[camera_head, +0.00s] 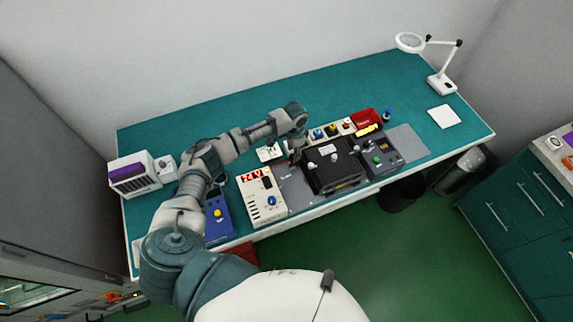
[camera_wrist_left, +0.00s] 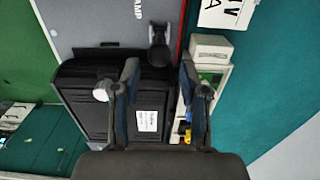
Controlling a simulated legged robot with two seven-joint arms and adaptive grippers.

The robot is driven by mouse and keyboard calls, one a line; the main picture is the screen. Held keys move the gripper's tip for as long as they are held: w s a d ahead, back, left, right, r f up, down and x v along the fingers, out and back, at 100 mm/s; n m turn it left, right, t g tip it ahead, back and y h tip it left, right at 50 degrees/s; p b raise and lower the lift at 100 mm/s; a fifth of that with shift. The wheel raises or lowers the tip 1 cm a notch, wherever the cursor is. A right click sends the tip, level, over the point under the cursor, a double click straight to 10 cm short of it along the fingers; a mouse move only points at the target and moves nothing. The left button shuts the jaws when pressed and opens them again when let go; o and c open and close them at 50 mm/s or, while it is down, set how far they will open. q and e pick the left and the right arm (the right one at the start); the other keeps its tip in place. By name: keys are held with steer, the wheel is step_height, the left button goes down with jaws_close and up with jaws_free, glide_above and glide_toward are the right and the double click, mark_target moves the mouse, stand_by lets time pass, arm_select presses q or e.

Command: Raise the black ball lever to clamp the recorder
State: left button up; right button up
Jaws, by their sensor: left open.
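The recorder (camera_head: 345,175), a black box with a white label, lies on a grey plate (camera_head: 299,193) in the middle of the bench. In the left wrist view the recorder (camera_wrist_left: 88,112) fills the left and middle. The black ball lever (camera_wrist_left: 159,56) shows beside the recorder's end, near the printed letters "AMP". My left gripper (camera_head: 295,157) is over the recorder's left back corner. In the left wrist view the open left gripper (camera_wrist_left: 158,72) has the ball just past and between its fingertips, with no clear contact. In the head view I cannot make out the lever.
A white meter box (camera_head: 262,205) with red digits stands left of the plate, and a blue box (camera_head: 217,222) farther left. A dark control box (camera_head: 380,157) is on the right. Small coloured parts and a red bin (camera_head: 365,118) line the back.

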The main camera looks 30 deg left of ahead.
arm_select(q)
steer(key=shift+r, duration=2.85)
steer(key=shift+s, duration=0.1)
